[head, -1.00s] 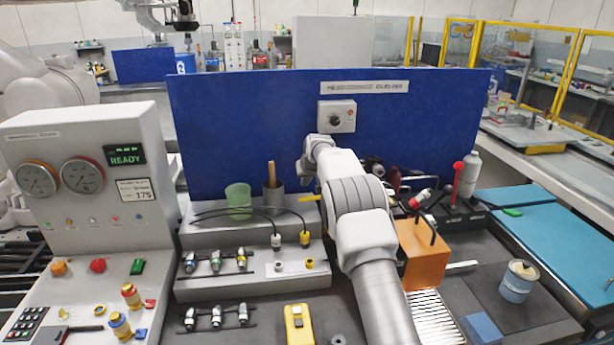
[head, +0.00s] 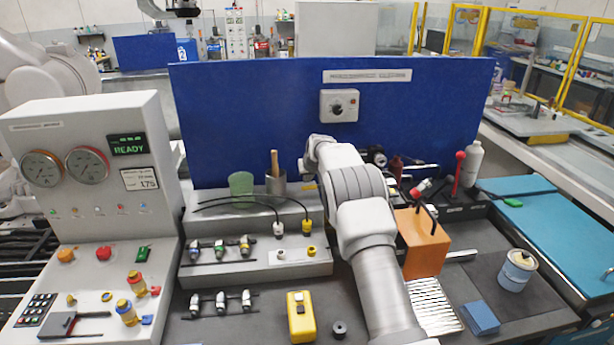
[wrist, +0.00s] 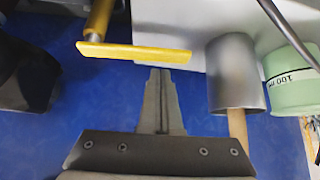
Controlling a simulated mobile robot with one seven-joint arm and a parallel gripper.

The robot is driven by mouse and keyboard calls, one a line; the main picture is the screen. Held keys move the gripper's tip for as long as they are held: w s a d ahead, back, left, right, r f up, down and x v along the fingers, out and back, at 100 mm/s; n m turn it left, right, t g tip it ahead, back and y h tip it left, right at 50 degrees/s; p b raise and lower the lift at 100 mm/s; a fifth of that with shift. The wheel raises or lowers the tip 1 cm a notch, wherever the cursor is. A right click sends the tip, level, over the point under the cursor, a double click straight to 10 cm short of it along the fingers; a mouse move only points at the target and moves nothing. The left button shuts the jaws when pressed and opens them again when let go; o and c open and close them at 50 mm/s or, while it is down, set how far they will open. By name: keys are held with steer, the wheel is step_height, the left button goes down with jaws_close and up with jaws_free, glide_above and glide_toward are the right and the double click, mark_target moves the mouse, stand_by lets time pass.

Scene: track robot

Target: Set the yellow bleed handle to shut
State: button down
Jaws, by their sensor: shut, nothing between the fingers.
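The yellow bleed handle (wrist: 135,53) is a flat yellow bar in the wrist view, joined at its left to a yellow and grey stem that runs up out of the picture. The bar lies nearly level across the picture, its right end slightly lower. My gripper (wrist: 160,72) is shut and empty, its fingertips close to the right part of the bar. I cannot tell whether they touch it. In the head view my arm reaches to the blue panel (head: 240,120), and my own wrist hides the fingers and most or all of the handle.
A grey cup (wrist: 232,70) holding a wooden stick stands right of the fingers in the wrist view, with a green beaker (wrist: 292,88) beyond it. Black cables curve over the grey step (head: 225,222). A dark rounded object (wrist: 25,75) is at the wrist view's left.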

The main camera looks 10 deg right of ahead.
mark_target(310, 188)
steer(key=shift+s, duration=0.8)
steer(key=shift+s+d+f+n+y+b, duration=0.1)
steer(key=shift+s+n+y+b, duration=0.45)
steer(key=shift+b, duration=0.4)
steer(key=n+b, duration=0.1)
steer(key=s+n+y+b, duration=0.1)
steer(key=b, duration=0.1)
steer(key=shift+s+d+f+n+g+y, duration=0.15)
steer(key=shift+d+n+g+y, duration=0.1)
steer(key=shift+g, duration=0.05)
steer(key=n, duration=0.1)
steer(key=s+n+g+y, duration=0.1)
steer(key=s+d+n+y+b, duration=0.1)
steer(key=shift+r+n, duration=0.25)
steer(key=shift+n, duration=0.05)
steer(key=s+d+n+g+y, duration=0.1)
steer(key=s+d+n+g, duration=0.1)
steer(key=d, duration=0.3)
steer(key=shift+s+n+y, duration=0.3)
steer(key=shift+s+n, duration=0.3)
steer(key=shift+n, duration=0.3)
steer(key=shift+d, duration=0.2)
